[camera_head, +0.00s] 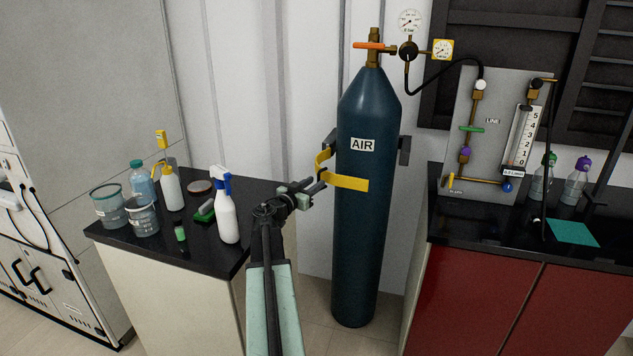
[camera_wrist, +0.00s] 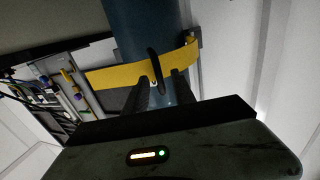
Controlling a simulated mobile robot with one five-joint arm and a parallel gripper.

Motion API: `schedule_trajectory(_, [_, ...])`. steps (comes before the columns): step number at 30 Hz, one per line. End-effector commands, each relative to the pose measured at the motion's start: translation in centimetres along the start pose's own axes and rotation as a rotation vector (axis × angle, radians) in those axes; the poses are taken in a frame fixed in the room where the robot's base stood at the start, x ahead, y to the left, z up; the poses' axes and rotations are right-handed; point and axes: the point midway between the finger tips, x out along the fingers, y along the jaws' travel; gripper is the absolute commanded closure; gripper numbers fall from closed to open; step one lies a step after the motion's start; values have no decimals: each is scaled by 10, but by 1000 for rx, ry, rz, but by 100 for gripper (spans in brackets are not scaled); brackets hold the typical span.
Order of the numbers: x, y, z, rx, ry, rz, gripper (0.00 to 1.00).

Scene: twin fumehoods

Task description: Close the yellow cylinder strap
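The blue AIR cylinder (camera_head: 365,220) stands upright on the floor against the wall; part of it shows in the wrist view (camera_wrist: 140,30). The yellow strap (camera_head: 346,182) curves out from the left wall bracket (camera_head: 329,140) and lies across part of the cylinder's front, its free end short of the right bracket (camera_head: 404,150). In the wrist view the strap (camera_wrist: 112,76) crosses the cylinder, with a dark loop (camera_wrist: 153,62) at its middle. My gripper (camera_head: 321,182) is at the strap's left part; its fingers (camera_wrist: 161,88) are apart, near the loop. Contact is unclear.
The left bench (camera_head: 215,262) holds a spray bottle (camera_head: 228,218), beakers and bottles. The right bench (camera_head: 480,245) carries a flow panel (camera_head: 495,130) and bottles. A black hose (camera_head: 440,72) runs from the regulator to the panel. Floor shows around the cylinder's base.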

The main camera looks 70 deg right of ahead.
Motion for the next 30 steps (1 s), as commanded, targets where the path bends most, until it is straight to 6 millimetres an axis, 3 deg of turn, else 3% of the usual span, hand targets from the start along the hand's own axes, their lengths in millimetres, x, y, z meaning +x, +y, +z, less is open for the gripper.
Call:
schedule_trajectory(1, [13, -1, 0, 0, 0, 3, 69])
schedule_trajectory(5, [31, -1, 0, 0, 0, 0, 69])
schedule_trajectory(13, [34, 0, 0, 0, 0, -1, 69])
schedule_trajectory(16, [34, 0, 0, 0, 0, -1, 96])
schedule_trajectory(17, [34, -1, 0, 0, 0, -1, 100])
schedule_trajectory(30, [33, -1, 0, 0, 0, -1, 100])
